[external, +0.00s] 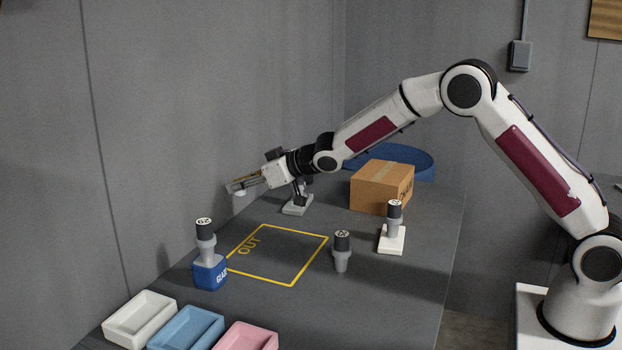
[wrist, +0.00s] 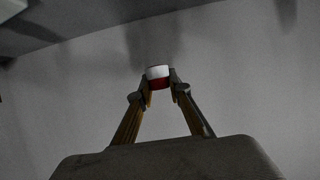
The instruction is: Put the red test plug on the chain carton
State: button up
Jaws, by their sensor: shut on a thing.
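My gripper (external: 236,186) reaches out to the left, above the far left edge of the table near the wall. It is shut on a small white and red piece, which I take to be the red test plug (wrist: 158,81). In the wrist view the piece sits between the fingertips (wrist: 159,84), its red part nearer the fingers. In the external view only a pale end of it (external: 239,194) shows below the fingers. The chain carton (external: 370,193), a closed brown box with partly readable dark lettering, stands at the back right of the table, well right of my gripper.
A grey stand (external: 296,209) is below my wrist. A plug on a white base (external: 391,243) stands before the carton, and another plug (external: 342,255) stands alone. A blue block (external: 209,274) holds a plug. A yellow OUT square (external: 290,285) is empty. Trays (external: 113,335) line the front.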

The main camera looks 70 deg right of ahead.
jog(key=shift+d, duration=0.15)
jog(key=shift+d, duration=0.25)
jog(key=s+d+r+m+h, duration=0.1)
jog(key=s+d+r, duration=0.35)
jog(key=d, duration=0.55)
jog(key=s+d+r+m+h, duration=0.1)
jog(key=s+d+r+h, duration=0.15)
jog(key=s+d, duration=0.45)
jog(key=s+d+r+m, duration=0.15)
jog(key=d+r, duration=0.25)
jog(key=d, duration=0.8)
jog(key=s+d+r, duration=0.3)
jog(key=s+d, duration=0.3)
jog(key=s, duration=0.7)
jog(key=s+a+f+n+y, duration=0.1)
jog(key=s+a+f, duration=0.2)
jog(key=s+a, duration=0.1)
jog(key=shift+a+f, duration=0.35)
jog(key=shift+a, duration=0.55)
